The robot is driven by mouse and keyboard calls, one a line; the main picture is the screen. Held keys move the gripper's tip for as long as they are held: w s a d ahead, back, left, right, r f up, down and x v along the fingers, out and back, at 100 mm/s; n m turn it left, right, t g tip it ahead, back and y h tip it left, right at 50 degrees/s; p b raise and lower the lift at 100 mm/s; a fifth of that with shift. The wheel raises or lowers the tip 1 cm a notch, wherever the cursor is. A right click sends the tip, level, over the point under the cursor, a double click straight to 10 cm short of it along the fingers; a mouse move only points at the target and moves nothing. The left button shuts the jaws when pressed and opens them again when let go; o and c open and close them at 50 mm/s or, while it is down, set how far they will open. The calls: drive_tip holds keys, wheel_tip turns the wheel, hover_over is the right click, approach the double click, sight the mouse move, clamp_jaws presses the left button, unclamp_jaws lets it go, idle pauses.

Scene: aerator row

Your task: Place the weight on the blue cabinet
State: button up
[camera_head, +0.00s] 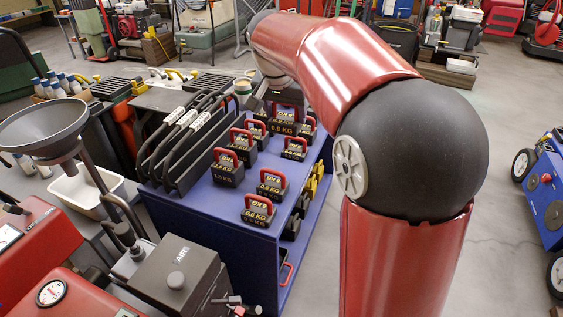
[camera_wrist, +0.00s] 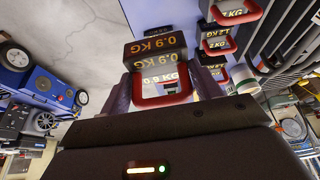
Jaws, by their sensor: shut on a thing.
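My gripper (camera_wrist: 163,88) is shut on a dark weight (camera_wrist: 155,50) by its red handle. The weight is marked 0.9 KG in yellow. In the head view, the held weight (camera_head: 284,128) shows just below my gripper, over or near the far right part of the blue cabinet (camera_head: 218,208). In the wrist view, grey floor lies to the left of the weight and the cabinet with other weights to the right.
Several red-handled weights (camera_head: 270,184) stand on the cabinet top, close around the held one. Black racks with long handles (camera_head: 185,150) fill its left side. Yellow and black items sit on shelves below. A blue machine (camera_head: 545,190) stands far right, with open floor between.

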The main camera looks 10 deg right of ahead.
wheel_tip(320, 180, down, 13)
drive_tip(key=shift+w+f+b, duration=0.1)
drive_tip(key=shift+b, duration=1.1)
drive_tip(key=shift+f, duration=0.1)
drive_tip(key=shift+f, duration=0.1)
drive_tip(key=o, duration=1.7)
